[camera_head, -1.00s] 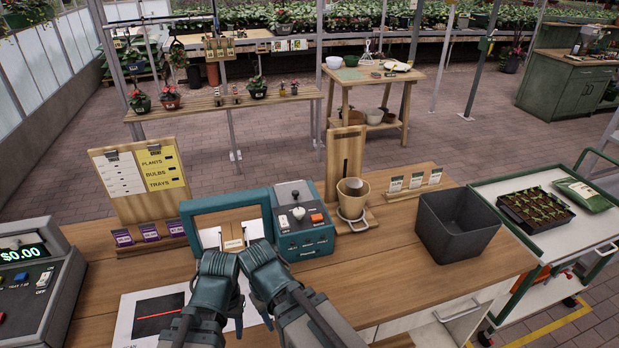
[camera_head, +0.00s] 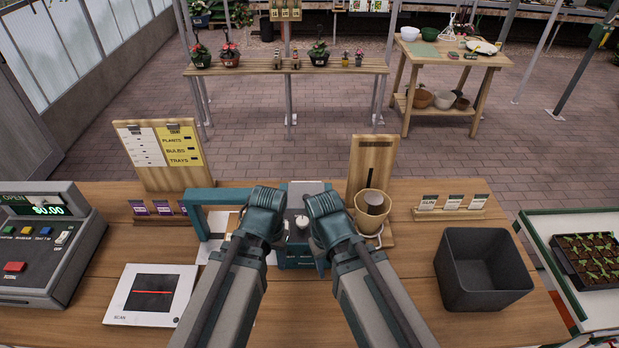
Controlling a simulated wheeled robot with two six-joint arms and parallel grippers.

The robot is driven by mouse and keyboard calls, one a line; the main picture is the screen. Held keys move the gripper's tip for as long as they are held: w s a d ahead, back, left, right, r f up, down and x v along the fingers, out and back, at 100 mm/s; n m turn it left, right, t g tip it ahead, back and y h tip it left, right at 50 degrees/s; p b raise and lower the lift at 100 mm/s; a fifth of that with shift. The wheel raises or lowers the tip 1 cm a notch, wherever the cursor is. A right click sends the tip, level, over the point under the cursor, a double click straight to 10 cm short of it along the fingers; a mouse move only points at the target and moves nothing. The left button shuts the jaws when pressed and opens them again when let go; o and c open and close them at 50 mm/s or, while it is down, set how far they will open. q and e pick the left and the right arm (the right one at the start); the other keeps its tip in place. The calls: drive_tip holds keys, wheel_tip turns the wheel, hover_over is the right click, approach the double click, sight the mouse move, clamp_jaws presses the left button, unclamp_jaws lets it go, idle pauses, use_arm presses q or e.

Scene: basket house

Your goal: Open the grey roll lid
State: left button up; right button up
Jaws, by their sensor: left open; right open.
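The teal label printer (camera_head: 300,256) stands on the wooden counter, between and partly behind my two hands. The grey roll lid (camera_head: 306,188) shows at its top back, and it looks shut. A light round knob (camera_head: 302,221) is on the printer's face. My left gripper (camera_head: 264,200) is at the printer's left side, over the right part of the teal frame (camera_head: 194,212). My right gripper (camera_head: 322,203) is at the printer's right side. Both are open and appear empty. Their fingertips are largely hidden by the hands, so I cannot tell if they touch the printer.
A tan pot (camera_head: 372,206) in a ring holder stands close to the right of my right gripper. A dark bin (camera_head: 484,270) is on the right. A cash register (camera_head: 45,245) and a scan pad (camera_head: 152,295) are on the left. The front middle counter is partly clear.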

use_arm(q)
drive_tip(key=w+a+r+n+p, duration=0.1)
drive_tip(key=w+a+r+p, duration=0.25)
drive_tip(key=r+p, duration=0.5)
wheel_tip(320, 180, up, 6)
drive_tip(key=r+m+p, duration=0.1)
drive_tip(key=m+p, duration=0.3)
drive_tip(key=m, duration=0.3)
hover_over(306, 196)
drive_tip(key=shift+d+f+h, duration=0.1)
drive_tip(key=shift+f+h, duration=0.2)
drive_tip(key=shift+h, duration=0.1)
use_arm(e)
wheel_tip(306, 196, up, 15)
use_arm(q)
drive_tip(key=shift+s+f+b, duration=0.1)
drive_tip(key=shift+b, duration=0.25)
use_arm(e)
drive_tip(key=shift+f, duration=0.1)
use_arm(q)
wheel_tip(306, 196, down, 14)
drive_tip(key=b, duration=1.3)
drive_tip(key=shift+r+b, duration=0.2)
drive_tip(key=shift+b, duration=0.1)
use_arm(e)
wheel_tip(306, 196, down, 14)
drive_tip(key=shift+r, duration=0.2)
use_arm(q)
drive_tip(key=shift+r, duration=0.1)
